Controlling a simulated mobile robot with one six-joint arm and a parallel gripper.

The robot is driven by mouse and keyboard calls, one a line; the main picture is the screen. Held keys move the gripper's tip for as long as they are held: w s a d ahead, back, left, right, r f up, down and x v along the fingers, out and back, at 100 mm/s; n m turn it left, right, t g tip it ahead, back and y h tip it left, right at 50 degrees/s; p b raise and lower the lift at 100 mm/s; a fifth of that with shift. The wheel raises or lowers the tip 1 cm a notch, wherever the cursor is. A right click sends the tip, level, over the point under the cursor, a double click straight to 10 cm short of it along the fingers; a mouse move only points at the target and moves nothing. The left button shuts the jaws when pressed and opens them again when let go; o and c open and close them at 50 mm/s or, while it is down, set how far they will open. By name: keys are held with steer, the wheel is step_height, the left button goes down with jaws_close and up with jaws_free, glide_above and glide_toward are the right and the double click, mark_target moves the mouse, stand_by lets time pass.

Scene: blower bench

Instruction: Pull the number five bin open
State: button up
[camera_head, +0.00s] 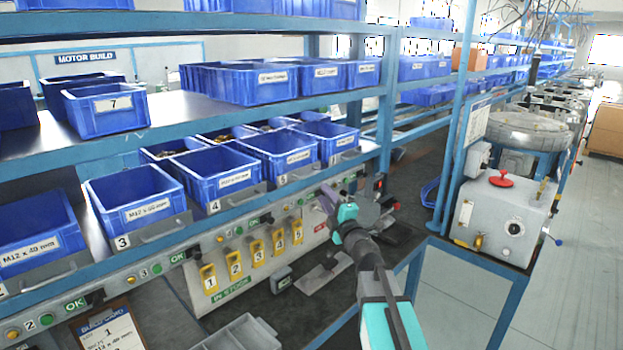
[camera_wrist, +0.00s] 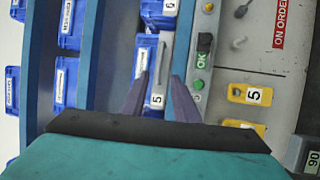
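The number five bin (camera_head: 277,152) is a blue open-top bin on the lower shelf, between bin 4 and the bin at the right end. Its front has a white label, with a grey handle bar and a "5" tag below. In the wrist view the bin (camera_wrist: 146,52) appears turned sideways, with its grey handle (camera_wrist: 164,62) and "5" tag between my fingers in the picture. My gripper (camera_wrist: 160,78) is open, fingers spread. In the head view my gripper (camera_head: 338,193) is in front of the rail, right of and below bin 5. I cannot tell whether it touches the handle.
Bin 4 (camera_head: 216,172) and bin 3 (camera_head: 135,198) stand to the left. A rail below carries buttons and green OK plates (camera_wrist: 203,62). Yellow numbered tags (camera_head: 255,252) hang on a panel underneath. A blue post (camera_head: 385,95) stands right of the bins.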

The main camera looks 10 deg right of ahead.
steer(key=p+x, duration=0.2)
steer(key=x, duration=0.8)
steer(key=shift+w, duration=0.35)
steer(key=shift+a+r, duration=0.1)
steer(key=shift+r, duration=0.05)
jaws_close()
